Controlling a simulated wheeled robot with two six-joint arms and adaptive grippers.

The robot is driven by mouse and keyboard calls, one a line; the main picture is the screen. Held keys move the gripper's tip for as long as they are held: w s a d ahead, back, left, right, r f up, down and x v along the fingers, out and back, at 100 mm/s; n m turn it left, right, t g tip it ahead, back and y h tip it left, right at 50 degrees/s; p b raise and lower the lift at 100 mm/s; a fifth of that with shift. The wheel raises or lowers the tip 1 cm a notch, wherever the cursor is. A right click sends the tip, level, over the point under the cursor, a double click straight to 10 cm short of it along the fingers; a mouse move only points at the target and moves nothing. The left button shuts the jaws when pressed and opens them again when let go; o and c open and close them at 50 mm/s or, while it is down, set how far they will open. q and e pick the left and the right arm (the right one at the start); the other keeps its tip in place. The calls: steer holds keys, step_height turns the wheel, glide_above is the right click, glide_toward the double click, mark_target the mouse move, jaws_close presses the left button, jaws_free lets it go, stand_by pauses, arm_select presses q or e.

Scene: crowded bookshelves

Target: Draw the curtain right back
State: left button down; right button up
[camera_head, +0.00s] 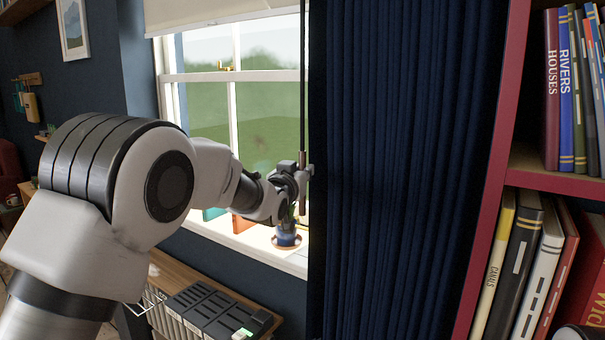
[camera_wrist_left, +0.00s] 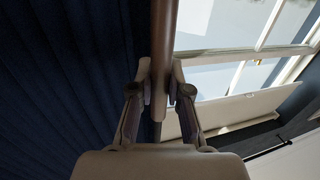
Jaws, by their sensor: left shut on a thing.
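The dark blue curtain (camera_head: 395,170) hangs in folds at the right side of the window (camera_head: 240,100), which is largely uncovered. A thin dark draw rod (camera_head: 303,80) hangs down along the curtain's left edge. My left gripper (camera_head: 303,172) is shut on the lower part of the rod. In the left wrist view the rod (camera_wrist_left: 163,45) runs down between the two fingers (camera_wrist_left: 160,88), with the curtain (camera_wrist_left: 65,70) on the left and window panes on the right. The top of the rod and curtain is out of view.
A red bookshelf (camera_head: 495,165) full of books stands close to the curtain's right. A small pot (camera_head: 287,238) stands on the window sill (camera_head: 255,243) below my left gripper. A pale blind (camera_head: 215,12) covers the window's top.

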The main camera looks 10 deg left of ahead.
arm_select(q)
steer(key=c, duration=1.3)
jaws_free()
steer(key=shift+d+r, duration=0.1)
steer(key=shift+o, duration=1)
steer(key=shift+s+d+r, duration=0.1)
steer(key=shift+s+d, duration=0.1)
steer(key=shift+d, duration=0.05)
steer(key=s+a, duration=0.1)
steer(key=s, duration=1.1)
